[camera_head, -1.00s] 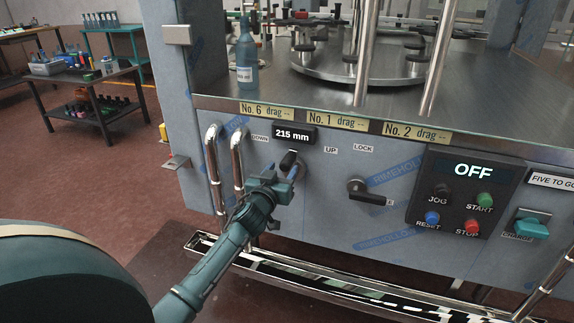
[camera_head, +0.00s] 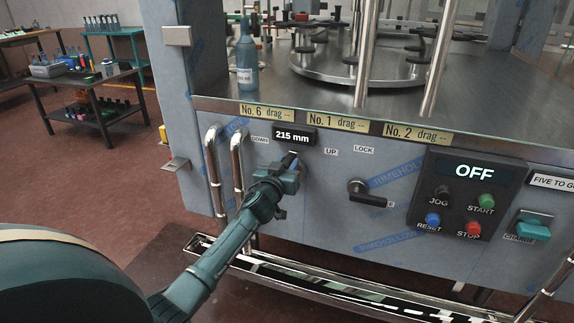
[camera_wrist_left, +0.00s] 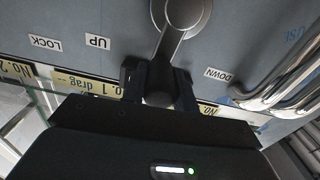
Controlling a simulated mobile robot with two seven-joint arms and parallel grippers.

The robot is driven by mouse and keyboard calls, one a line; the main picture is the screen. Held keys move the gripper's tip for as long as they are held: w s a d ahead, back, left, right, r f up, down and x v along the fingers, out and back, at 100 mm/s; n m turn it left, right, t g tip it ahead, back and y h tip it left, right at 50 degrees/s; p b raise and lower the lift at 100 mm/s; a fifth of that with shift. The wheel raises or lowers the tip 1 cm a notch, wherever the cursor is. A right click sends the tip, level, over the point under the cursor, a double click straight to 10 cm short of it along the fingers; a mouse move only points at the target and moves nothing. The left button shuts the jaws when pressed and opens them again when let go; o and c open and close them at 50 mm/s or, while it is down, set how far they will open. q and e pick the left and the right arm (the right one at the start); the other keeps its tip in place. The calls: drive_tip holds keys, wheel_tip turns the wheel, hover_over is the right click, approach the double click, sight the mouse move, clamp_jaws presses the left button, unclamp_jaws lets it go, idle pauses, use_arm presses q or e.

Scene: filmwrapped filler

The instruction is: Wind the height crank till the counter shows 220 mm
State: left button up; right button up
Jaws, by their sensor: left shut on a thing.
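The counter (camera_head: 293,136) on the machine's front panel reads 215 mm. The height crank sits just below it, between the DOWN label (camera_head: 260,139) and the UP label (camera_head: 330,151). In the head view my left gripper (camera_head: 288,166) covers most of the crank. In the left wrist view the crank (camera_wrist_left: 178,38) shows its round hub and its arm. The left gripper (camera_wrist_left: 159,88) is shut on the crank's dark knob, one finger on each side. My right gripper is in neither view.
A lock lever (camera_head: 367,193) sits to the right of the crank, under the LOCK label. Further right is a button box (camera_head: 462,196) showing OFF. Bent metal pipes (camera_head: 237,165) stand close on the left. A metal-framed tray (camera_head: 330,285) runs low along the front.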

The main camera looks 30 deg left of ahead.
use_arm(q)
clamp_jaws()
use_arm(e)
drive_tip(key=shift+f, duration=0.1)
use_arm(q)
drive_tip(key=shift+w+d+f+m, duration=0.15)
drive_tip(key=shift+d+m, duration=0.3)
drive_tip(key=shift+m, duration=0.25)
drive_tip(key=w+d+f+m+b, duration=0.1)
drive_tip(key=d+f+m+b, duration=0.3)
drive_tip(key=m, duration=0.6)
drive_tip(key=shift+d, duration=0.3)
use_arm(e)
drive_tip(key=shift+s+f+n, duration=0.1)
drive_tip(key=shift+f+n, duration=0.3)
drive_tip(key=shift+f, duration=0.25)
use_arm(q)
drive_tip(key=shift+m, duration=0.3)
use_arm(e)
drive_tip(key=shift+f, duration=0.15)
